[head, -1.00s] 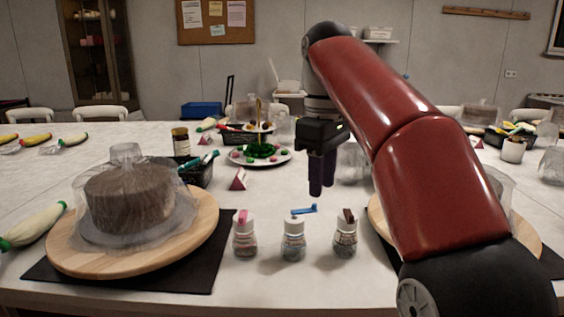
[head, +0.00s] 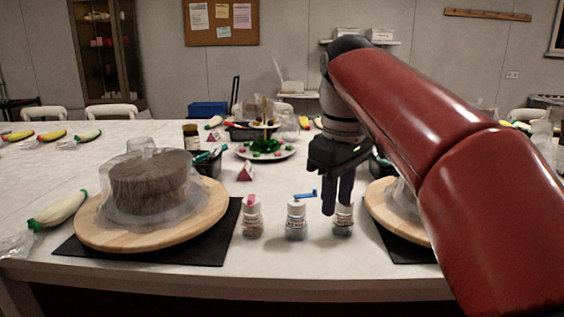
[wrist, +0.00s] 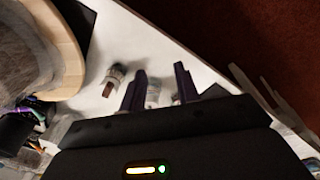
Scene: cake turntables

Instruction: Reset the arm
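My arm comes in from the right in the head view, and my gripper (head: 336,205) points down, its fingers overlapping the right-hand jar (head: 342,222) and hiding part of it. In the wrist view my gripper (wrist: 160,80) shows two dark purple fingers apart, with nothing held between them. A small jar (wrist: 153,95) shows beyond the gap, below the fingers. Two more small jars, one with a pink top (head: 252,218) and one with a blue top (head: 296,220), stand upright to the left in the head view.
A wrapped brown cake (head: 150,188) stands on a round wooden turntable (head: 205,218) over a black mat (head: 215,255) at left. Another turntable (head: 405,222) is partly behind my arm. A tiered stand (head: 264,152) stands farther back. The table's front edge is close.

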